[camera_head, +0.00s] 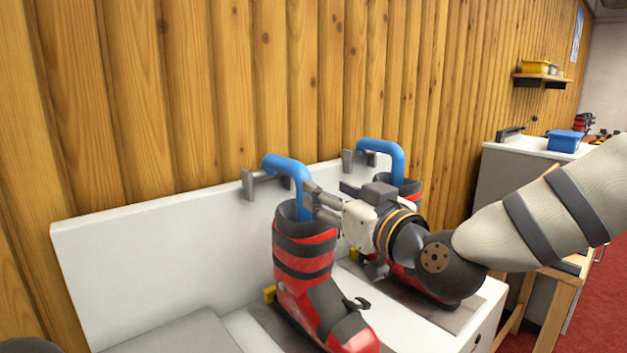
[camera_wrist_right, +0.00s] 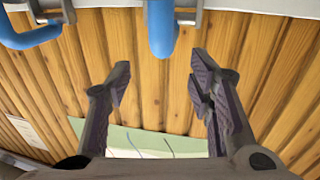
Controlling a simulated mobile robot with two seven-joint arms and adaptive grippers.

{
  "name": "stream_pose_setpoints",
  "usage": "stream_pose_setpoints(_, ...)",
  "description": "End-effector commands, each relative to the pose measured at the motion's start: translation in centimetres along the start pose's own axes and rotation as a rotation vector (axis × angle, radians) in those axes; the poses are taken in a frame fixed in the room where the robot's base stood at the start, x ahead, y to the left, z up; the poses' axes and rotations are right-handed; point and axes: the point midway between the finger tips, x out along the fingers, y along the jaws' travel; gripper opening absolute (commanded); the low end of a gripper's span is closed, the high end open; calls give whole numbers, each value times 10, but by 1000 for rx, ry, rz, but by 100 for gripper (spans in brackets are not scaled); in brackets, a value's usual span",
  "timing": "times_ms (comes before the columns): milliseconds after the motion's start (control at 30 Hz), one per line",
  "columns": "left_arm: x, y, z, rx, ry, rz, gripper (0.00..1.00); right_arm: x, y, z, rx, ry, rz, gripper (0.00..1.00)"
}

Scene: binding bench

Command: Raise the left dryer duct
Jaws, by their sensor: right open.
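The left dryer duct (camera_head: 287,168) is a bent blue tube on a grey wall bracket. In the head view its lower end goes down into the top of the left red and black boot (camera_head: 304,253). My right gripper (camera_head: 316,200) is close by the duct's right side, near the boot's top. In the right wrist view the gripper (camera_wrist_right: 160,72) is open and empty, with the blue duct (camera_wrist_right: 161,28) in line with the gap, beyond the fingertips. I cannot tell if anything touches. My left gripper is not in view.
The right blue duct (camera_head: 384,151) runs into a second boot, partly hidden behind my right gripper and arm. Both boots stand on a white bench with a raised back panel (camera_head: 150,240). A blue bin (camera_head: 564,141) sits on a counter at right.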

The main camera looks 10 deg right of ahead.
Motion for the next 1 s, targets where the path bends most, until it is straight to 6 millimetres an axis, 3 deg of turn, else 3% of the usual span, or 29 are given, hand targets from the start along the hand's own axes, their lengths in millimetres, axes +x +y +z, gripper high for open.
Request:
stream_pose_setpoints(200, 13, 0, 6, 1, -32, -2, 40, 58, 0, 9, 3, -9, 1, 48)
stream_pose_setpoints(333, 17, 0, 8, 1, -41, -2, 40, 82, 0, 8, 3, -8, 0, 48)
stream_pose_setpoints(500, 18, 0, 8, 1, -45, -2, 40, 96, 0, 5, 3, -7, 0, 48)
stream_pose_setpoints(733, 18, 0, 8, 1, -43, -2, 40, 97, 0, 4, 3, -7, -1, 48)
stream_pose_setpoints(933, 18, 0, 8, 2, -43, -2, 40, 97, 0, 4, 3, -6, 1, 5)
stream_pose_setpoints(1000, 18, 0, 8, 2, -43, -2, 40, 97, 1, 4, 3, -6, 1, 0)
